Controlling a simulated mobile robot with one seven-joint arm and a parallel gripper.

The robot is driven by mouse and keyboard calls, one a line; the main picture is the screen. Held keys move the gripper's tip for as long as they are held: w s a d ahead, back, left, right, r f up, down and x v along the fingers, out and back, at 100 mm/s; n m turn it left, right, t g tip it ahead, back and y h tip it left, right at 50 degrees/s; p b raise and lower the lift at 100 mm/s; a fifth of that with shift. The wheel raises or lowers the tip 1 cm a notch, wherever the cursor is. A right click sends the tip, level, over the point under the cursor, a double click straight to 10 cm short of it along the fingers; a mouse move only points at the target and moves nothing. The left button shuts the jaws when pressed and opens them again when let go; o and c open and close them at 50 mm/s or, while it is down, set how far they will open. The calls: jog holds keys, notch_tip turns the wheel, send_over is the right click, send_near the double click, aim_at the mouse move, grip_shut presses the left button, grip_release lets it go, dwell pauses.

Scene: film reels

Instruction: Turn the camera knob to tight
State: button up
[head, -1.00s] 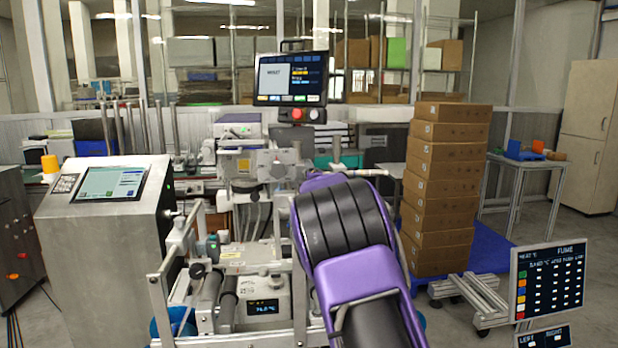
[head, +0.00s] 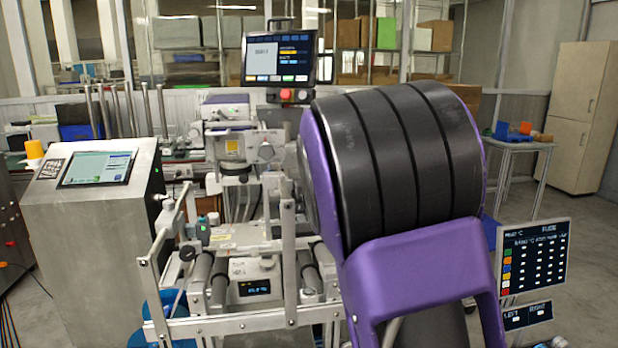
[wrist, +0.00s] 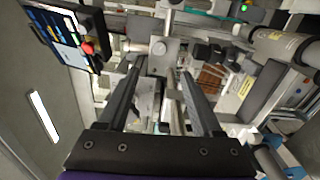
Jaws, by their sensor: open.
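A grey camera-like block with a round knob (head: 266,152) sits on the machine's upper frame in the head view, just left of my purple and black arm. In the wrist view a pale grey block (wrist: 164,62) with a round end lies ahead, around the gap between my fingertips. It may be the same part; I cannot tell for sure. The knob's setting is not readable. My gripper (wrist: 163,70) is open, with its two dark fingers apart and nothing seen held between them. In the head view my gripper is hidden behind my arm.
A monitor (head: 279,58) with a red button stands above the machine, and it also shows at the wrist view's left (wrist: 66,38). Metal rails and rollers (head: 220,280) fill the machine's front. A steel cabinet (head: 90,240) stands left, a small display panel (head: 535,260) right.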

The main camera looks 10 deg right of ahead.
jog(key=shift+s, duration=1.4)
